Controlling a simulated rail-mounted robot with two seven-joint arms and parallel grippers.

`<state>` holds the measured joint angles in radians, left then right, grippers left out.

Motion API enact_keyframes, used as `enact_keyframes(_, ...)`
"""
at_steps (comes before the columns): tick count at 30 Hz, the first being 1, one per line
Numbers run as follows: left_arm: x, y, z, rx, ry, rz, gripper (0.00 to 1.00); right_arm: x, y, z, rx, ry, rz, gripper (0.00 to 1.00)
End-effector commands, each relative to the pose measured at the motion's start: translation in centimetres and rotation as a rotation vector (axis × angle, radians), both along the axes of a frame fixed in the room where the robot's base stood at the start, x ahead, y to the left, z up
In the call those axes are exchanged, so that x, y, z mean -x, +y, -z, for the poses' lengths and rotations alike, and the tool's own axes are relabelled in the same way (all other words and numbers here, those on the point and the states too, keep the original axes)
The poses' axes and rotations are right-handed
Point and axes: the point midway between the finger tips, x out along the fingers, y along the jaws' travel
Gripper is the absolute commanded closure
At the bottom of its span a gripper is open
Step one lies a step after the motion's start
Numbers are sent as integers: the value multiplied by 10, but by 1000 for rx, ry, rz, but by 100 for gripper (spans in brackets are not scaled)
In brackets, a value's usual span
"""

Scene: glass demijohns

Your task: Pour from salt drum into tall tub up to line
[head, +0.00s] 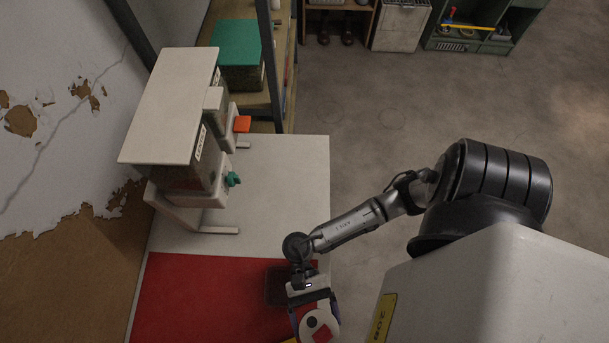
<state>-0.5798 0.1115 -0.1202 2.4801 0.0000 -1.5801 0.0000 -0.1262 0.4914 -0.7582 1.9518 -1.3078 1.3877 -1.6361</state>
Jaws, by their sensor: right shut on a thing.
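My right gripper (304,287) is low in the head view, at the end of my arm reaching in from the right. It is shut on the salt drum (320,318), a round container with a whitish top, dark and red patches and a blue-and-red side. The drum is over the right edge of the red mat (200,300). A dark, square-looking container (275,287) is on the mat just left of the gripper, partly hidden by it; it may be the tall tub. Its line and contents cannot be made out. My left gripper is out of view.
A white stand (172,105) holding containers with a green tap (232,179) and an orange part (242,124) stands at the back left of the pale table (285,190). A green-lidded box (236,42) sits on a shelf behind. The table between stand and mat is clear.

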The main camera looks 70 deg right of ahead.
Motion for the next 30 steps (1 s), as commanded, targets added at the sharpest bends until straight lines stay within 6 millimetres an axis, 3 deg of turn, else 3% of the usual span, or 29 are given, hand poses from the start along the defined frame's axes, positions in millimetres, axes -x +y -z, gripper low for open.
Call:
enact_keyframes(12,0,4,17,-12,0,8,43,-8,-3,17,-84,168,3,57)
enact_keyframes(14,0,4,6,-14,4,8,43,-10,-4,3,-102,206,3,57)
enact_keyframes(20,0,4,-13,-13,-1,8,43,-18,-8,-15,-169,340,3,57)
enact_keyframes(30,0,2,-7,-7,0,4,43,-17,-8,-10,-166,334,2,57)
